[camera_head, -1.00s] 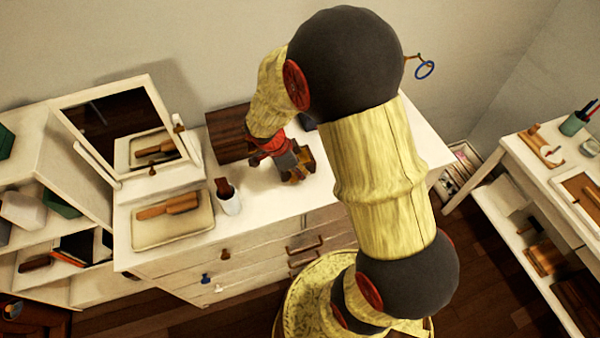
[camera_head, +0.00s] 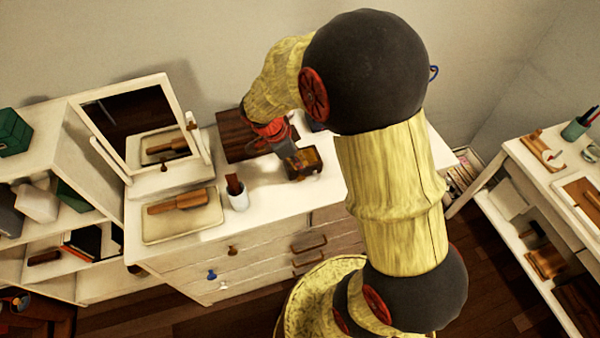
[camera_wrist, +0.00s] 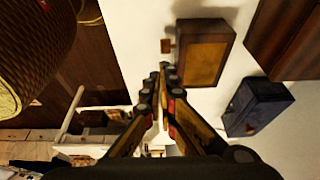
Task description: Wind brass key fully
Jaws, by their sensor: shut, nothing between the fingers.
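A small wooden box (camera_wrist: 203,52) with a brass-coloured panel shows in the wrist view. It also stands on the white dresser in the head view (camera_head: 304,162). A small brass key (camera_wrist: 167,46) sticks out from the box's left side in the wrist view. I cannot make the key out in the head view. My gripper (camera_wrist: 165,70) is shut and empty, its tips just below the key in the wrist picture. Whether the tips touch the key I cannot tell. In the head view my gripper (camera_head: 287,149) is at the box's left side.
A dark blue box (camera_wrist: 257,105) and a brown wooden case (camera_head: 238,136) are close by. A white cup (camera_head: 238,196), a tray with a brush (camera_head: 180,225) and a tilting mirror (camera_head: 135,118) stand to the left on the dresser (camera_head: 270,205). Bare dresser top lies around the box.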

